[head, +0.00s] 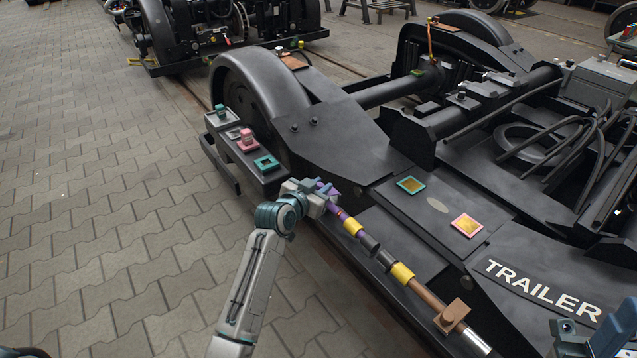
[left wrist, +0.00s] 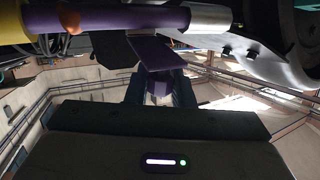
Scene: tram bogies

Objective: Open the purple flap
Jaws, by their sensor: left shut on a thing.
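The purple flap (head: 329,188) is a small plate at the end of a pipe along the bogie's near side. In the left wrist view the flap (left wrist: 157,54) extends from beside the purple pipe section (left wrist: 120,18) towards my fingers. My left gripper (head: 318,193) is at the flap. In the wrist view its dark fingers (left wrist: 159,92) are shut on a small purple grip part (left wrist: 158,86) of the flap. How far the flap is turned is hard to tell. Part of my right arm shows at the lower right corner; its fingertips cannot be made out.
The pipe has yellow bands (head: 402,272) and a brown section with a block (head: 451,312). A box with green and pink knobs and a teal frame (head: 266,163) sits left of the flap. Teal (head: 411,185) and pink (head: 467,225) framed plates lie on the bogie. Paved floor at left is clear.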

